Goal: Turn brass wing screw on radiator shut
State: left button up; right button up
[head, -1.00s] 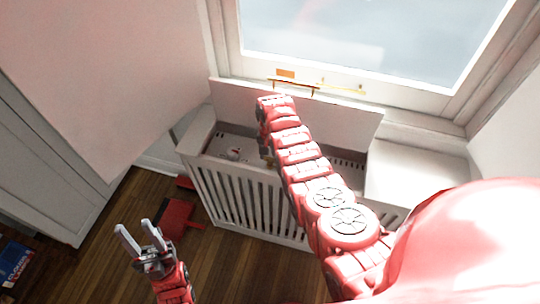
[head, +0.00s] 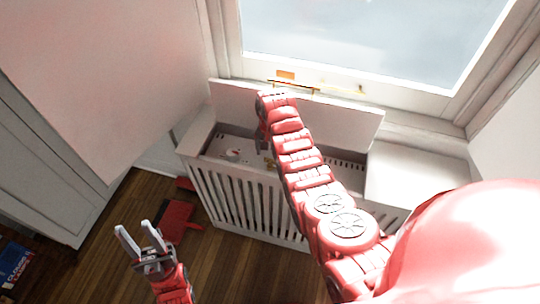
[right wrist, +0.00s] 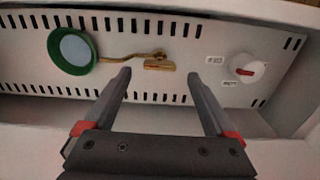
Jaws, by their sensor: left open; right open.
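The brass wing screw (right wrist: 160,64) shows in the right wrist view on the pale slotted top of the radiator (right wrist: 205,48), with a thin brass rod running left from it. My right gripper (right wrist: 158,77) is open and empty, its two fingertips either side of the screw in the picture. I cannot tell how far above it they are. In the head view my right arm reaches down into the open radiator cover (head: 260,200), and the arm hides part of the inside. My left gripper (head: 139,230) is open and empty above the wooden floor, left of the cover.
A green-rimmed round dial (right wrist: 72,50) lies left of the screw, and a white knob with a red mark (right wrist: 244,68) lies right. The raised lid (head: 340,122) stands behind, under the window. A red object (head: 176,218) lies on the floor.

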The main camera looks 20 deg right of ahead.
notch_tip(320, 180, up, 6)
jog(key=b, duration=0.1)
notch_tip(320, 180, up, 8)
jog(key=p, duration=0.6)
send_over(270, 159)
jog(key=shift+r, duration=0.15)
